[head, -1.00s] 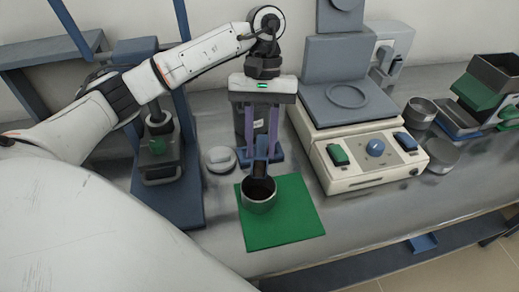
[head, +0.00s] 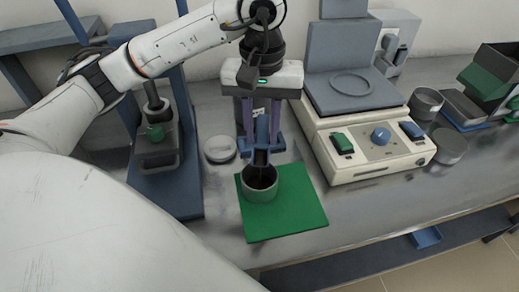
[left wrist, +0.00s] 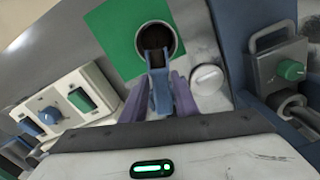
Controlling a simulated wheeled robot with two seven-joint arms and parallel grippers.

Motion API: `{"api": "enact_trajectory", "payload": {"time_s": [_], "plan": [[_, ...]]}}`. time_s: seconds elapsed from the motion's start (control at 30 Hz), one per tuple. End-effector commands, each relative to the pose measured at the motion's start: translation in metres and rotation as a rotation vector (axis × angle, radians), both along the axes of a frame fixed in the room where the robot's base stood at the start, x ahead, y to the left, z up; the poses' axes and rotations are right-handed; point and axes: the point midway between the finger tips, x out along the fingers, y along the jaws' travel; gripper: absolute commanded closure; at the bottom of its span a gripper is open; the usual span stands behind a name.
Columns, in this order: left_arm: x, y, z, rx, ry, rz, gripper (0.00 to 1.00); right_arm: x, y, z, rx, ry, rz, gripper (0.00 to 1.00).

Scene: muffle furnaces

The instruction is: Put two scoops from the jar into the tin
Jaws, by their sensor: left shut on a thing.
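A round grey metal container (head: 260,196) stands on a green mat (head: 290,215). It is open at the top and dark brown inside; I take it for the tin but cannot be sure. My left gripper (head: 261,145) is shut on the handle of a blue scoop (head: 262,132). The scoop points down at the container's back rim; its bowl is mostly hidden. In the left wrist view, the purple fingers flank the scoop (left wrist: 160,82), which reaches to the container's mouth (left wrist: 155,42). I cannot make out the jar for certain. My right gripper is not in view.
A white round lid (head: 220,149) lies left of the gripper. A cream device with a grey top plate (head: 368,150) stands close on the right. A blue stand (head: 170,195) is at the left. Grey round containers (head: 426,103) stand at the right. The bench front is clear.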

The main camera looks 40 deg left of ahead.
Motion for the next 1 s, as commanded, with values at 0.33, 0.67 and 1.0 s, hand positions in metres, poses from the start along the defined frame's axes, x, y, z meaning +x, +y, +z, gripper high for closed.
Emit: {"api": "enact_trajectory", "payload": {"time_s": [0.33, 0.67, 1.0], "plan": [[-0.001, 0.0, 0.0, 0.01, -0.014, -0.001, 0.95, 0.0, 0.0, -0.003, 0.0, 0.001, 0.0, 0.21], [-0.01, -0.006, 0.004, 0.095, -0.152, -0.003, 0.95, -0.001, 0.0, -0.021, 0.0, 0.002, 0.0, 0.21], [-0.011, -0.007, 0.007, 0.11, -0.175, 0.0, 0.95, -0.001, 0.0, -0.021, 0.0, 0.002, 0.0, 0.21]]}}
